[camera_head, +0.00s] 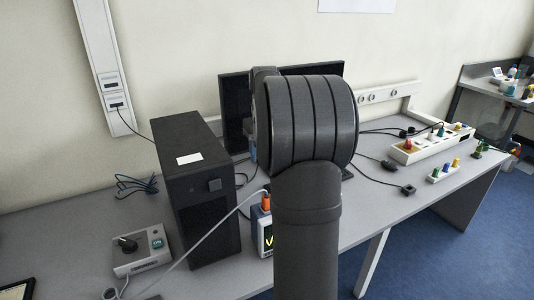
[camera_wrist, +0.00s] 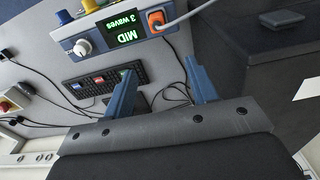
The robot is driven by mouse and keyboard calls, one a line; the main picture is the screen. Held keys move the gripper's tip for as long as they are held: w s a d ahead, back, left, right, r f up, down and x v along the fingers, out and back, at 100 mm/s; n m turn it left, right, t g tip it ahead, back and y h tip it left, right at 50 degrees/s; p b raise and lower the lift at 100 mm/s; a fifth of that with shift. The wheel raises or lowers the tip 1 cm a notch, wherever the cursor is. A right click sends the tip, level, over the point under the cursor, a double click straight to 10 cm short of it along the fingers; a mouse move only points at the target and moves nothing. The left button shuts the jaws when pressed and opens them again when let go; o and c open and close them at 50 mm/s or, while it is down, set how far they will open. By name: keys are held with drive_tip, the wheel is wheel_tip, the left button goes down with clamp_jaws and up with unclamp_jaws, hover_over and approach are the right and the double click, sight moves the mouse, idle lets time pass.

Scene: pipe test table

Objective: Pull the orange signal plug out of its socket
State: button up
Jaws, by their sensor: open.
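The orange signal plug (camera_wrist: 156,19) sits in the face of a grey-blue signal box (camera_wrist: 92,39), right of its small screen, in the wrist view. A grey cable runs from the plug to the upper right. In the head view the plug (camera_head: 266,201) shows at the top of the box (camera_head: 265,235), which my arm partly hides. My gripper (camera_wrist: 160,66) is open with two blue fingers apart and nothing between them. In the wrist view the plug lies beyond the fingertips, roughly between their directions, apart from both.
A black computer tower (camera_head: 197,190) stands left of the signal box, with a monitor (camera_head: 235,110) behind. A control box with a black knob (camera_head: 142,248) is at the front left. A power strip (camera_head: 432,145) with coloured plugs lies right. Loose cables cross the table.

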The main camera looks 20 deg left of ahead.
drive_tip(key=f, duration=1.1)
drive_tip(key=d+f, duration=0.1)
drive_tip(key=f, duration=0.5)
drive_tip(key=shift+s+f, duration=0.2)
drive_tip(key=shift+f, duration=0.15)
clamp_jaws()
drive_tip(key=shift+r, duration=0.2)
drive_tip(key=shift+r, duration=1.85)
